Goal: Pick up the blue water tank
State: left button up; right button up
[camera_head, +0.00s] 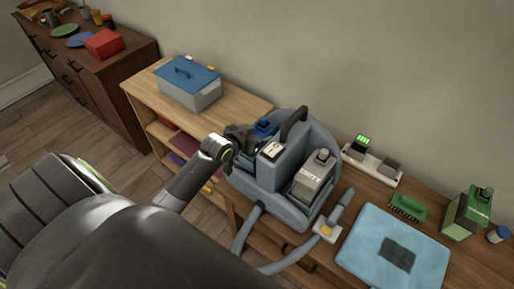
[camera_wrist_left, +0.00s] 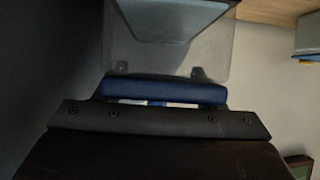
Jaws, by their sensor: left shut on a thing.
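The blue water tank (camera_head: 265,127) shows as a small blue part at the back left of a grey portable cleaning machine (camera_head: 262,180) on the wooden counter. Its lower part is hidden behind the machine and my gripper. My left gripper (camera_head: 245,140) reaches in from the left and is shut on the tank's blue top. In the left wrist view the blue bar (camera_wrist_left: 165,91) lies against the dark gripper (camera_wrist_left: 160,118), with a translucent grey body (camera_wrist_left: 170,45) beyond it. I cannot tell whether the tank is clear of the machine. My right gripper is not in view.
A grey box with a blue lid (camera_head: 188,82) stands left on the counter.

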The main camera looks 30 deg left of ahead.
pick_arm(q)
jog(key=c, duration=0.5)
jog(key=shift+r, duration=0.2)
